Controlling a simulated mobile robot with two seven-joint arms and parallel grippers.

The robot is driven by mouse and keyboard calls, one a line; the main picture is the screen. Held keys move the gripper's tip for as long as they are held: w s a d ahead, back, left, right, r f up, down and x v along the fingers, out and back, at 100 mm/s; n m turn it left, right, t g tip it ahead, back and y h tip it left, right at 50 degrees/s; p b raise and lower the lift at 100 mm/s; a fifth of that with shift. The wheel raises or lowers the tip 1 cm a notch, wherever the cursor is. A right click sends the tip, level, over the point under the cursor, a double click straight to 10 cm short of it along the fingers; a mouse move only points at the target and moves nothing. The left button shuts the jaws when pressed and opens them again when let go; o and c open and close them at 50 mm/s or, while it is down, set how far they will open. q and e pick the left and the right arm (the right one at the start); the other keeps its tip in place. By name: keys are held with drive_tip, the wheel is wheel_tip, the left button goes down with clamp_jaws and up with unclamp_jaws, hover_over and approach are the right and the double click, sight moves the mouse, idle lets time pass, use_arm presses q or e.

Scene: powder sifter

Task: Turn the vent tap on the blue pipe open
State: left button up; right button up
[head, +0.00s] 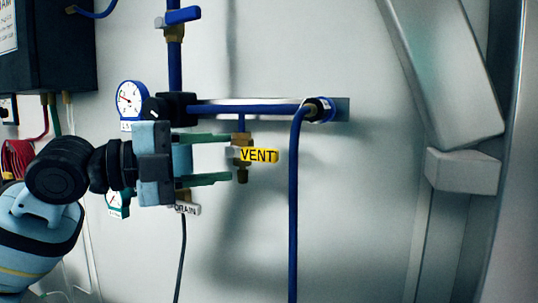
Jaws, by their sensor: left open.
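The blue pipe (245,108) runs level along the wall, and a short branch drops from it to the brass vent tap (242,172). A yellow VENT tag (259,155) hangs at the tap and covers part of it. The tap's handle is hard to make out; a pale grey piece shows just left of the tag. My left gripper (232,158) comes in from the left with its two green fingers apart, one above and one below the tag's height. The fingertips reach the tap's left side; I cannot tell whether they touch it. My right gripper is not in view.
A blue-handled valve (182,16) sits on the upright pipe above. A pressure gauge (130,97) and a DRAIN tag (187,208) are close to my left gripper. A blue hose (294,210) hangs right of the tap. Bare wall lies further right, before a metal frame (462,170).

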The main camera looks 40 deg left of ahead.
sight(253, 154)
use_arm(q)
drive_tip(key=p+x, duration=0.1)
drive_tip(key=x, duration=0.1)
drive_tip(key=shift+w+d+r, duration=0.15)
drive_tip(key=shift+w, duration=0.4)
drive_tip(key=shift+w+d, duration=0.15)
drive_tip(key=shift+w, duration=0.05)
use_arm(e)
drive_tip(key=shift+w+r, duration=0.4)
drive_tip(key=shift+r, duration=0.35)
